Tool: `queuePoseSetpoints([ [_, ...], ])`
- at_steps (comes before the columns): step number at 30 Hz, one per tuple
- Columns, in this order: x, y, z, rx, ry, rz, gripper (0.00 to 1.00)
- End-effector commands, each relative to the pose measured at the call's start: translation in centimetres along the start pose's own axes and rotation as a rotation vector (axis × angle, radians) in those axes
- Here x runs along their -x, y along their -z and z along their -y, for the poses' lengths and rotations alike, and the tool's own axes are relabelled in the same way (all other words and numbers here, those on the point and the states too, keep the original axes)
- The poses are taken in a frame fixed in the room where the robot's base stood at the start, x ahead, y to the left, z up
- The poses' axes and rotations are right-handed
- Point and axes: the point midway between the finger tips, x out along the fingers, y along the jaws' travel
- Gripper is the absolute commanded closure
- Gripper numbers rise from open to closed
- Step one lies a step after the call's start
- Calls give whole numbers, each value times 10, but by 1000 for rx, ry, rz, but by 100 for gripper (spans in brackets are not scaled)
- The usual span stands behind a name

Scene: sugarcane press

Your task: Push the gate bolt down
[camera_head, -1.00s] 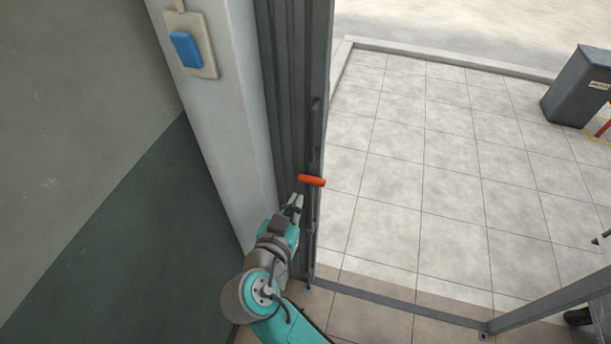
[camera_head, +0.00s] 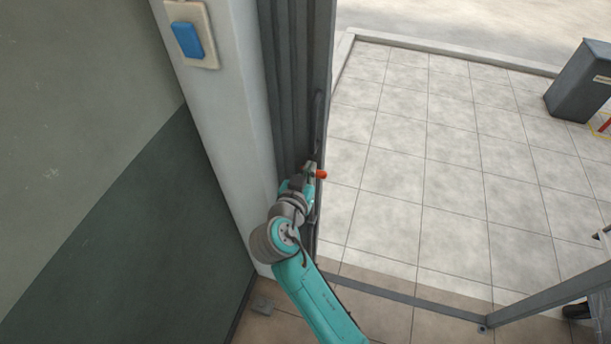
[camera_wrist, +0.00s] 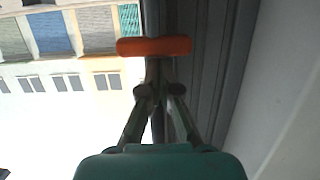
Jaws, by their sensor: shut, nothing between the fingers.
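The gate bolt's orange handle (camera_head: 321,174) sticks out from the edge of the dark grey folded gate (camera_head: 290,90). In the wrist view the orange handle (camera_wrist: 154,47) lies crosswise just beyond my fingertips. My gripper (camera_head: 309,168) is at the handle in the head view and covers its left part. In the wrist view my gripper (camera_wrist: 159,90) is shut and empty, its fingertips close together in front of the gate's edge. I cannot tell whether the fingertips touch the handle.
A pale pillar (camera_head: 225,120) with a blue switch (camera_head: 187,40) stands left of the gate. A floor rail (camera_head: 400,295) crosses the doorway. A grey bin (camera_head: 580,85) stands outside at the right. The tiled floor (camera_head: 430,150) right of the gate is clear.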

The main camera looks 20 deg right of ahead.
Motion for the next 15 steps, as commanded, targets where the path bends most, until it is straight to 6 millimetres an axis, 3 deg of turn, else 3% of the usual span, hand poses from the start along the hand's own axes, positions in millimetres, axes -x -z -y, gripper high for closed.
queuePoseSetpoints([
  [11, -2, -1, 0, 0, 1, 0, 100],
  [15, -6, -21, 0, 3, -1, 3, 100],
])
